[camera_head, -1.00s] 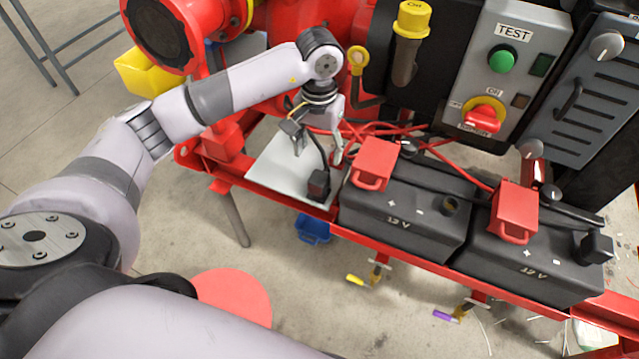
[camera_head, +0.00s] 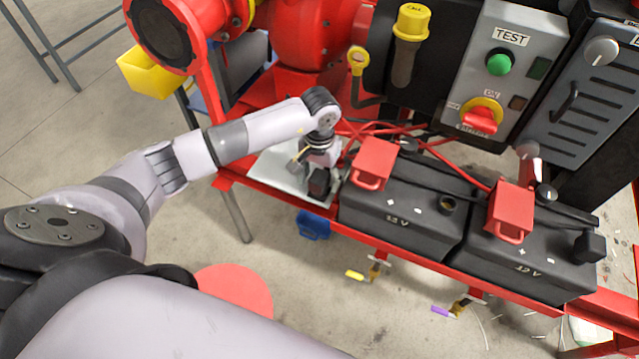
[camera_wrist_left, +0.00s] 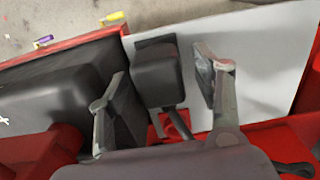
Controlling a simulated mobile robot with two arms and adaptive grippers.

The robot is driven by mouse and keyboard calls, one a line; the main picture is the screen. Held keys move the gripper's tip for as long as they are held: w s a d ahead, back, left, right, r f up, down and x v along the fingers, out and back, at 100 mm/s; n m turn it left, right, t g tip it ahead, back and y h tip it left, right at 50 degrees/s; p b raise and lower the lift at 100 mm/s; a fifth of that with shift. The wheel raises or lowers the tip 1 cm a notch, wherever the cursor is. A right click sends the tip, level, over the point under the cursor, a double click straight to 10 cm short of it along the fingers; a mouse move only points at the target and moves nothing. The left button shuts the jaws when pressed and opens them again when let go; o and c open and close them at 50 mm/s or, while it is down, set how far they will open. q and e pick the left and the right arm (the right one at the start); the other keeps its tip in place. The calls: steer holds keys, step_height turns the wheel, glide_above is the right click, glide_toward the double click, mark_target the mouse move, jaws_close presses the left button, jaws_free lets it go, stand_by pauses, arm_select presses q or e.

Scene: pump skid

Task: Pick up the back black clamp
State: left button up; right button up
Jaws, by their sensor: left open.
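A black clamp (camera_head: 319,183) sits on the light grey plate (camera_head: 270,170) left of the batteries, with a black cable running from it. My left gripper (camera_head: 318,165) is just above and behind it, pointing down. In the left wrist view the black clamp (camera_wrist_left: 158,75) lies between the two open fingers (camera_wrist_left: 162,88), with a gap on each side. The fingertips are partly hidden in the head view. Another black clamp (camera_head: 589,246) is on the right end of the right battery. My right gripper is not in view.
Two black 12 V batteries (camera_head: 395,222) with red clamps (camera_head: 373,163) stand right of the plate on a red frame (camera_head: 385,247). Red cables (camera_head: 400,130) run behind them. The grey TEST panel (camera_head: 510,60) and a yellow-capped handle (camera_head: 411,25) stand behind.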

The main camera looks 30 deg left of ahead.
arm_select(q)
steer(key=shift+r, duration=0.1)
jaws_close()
stand_by(0.6)
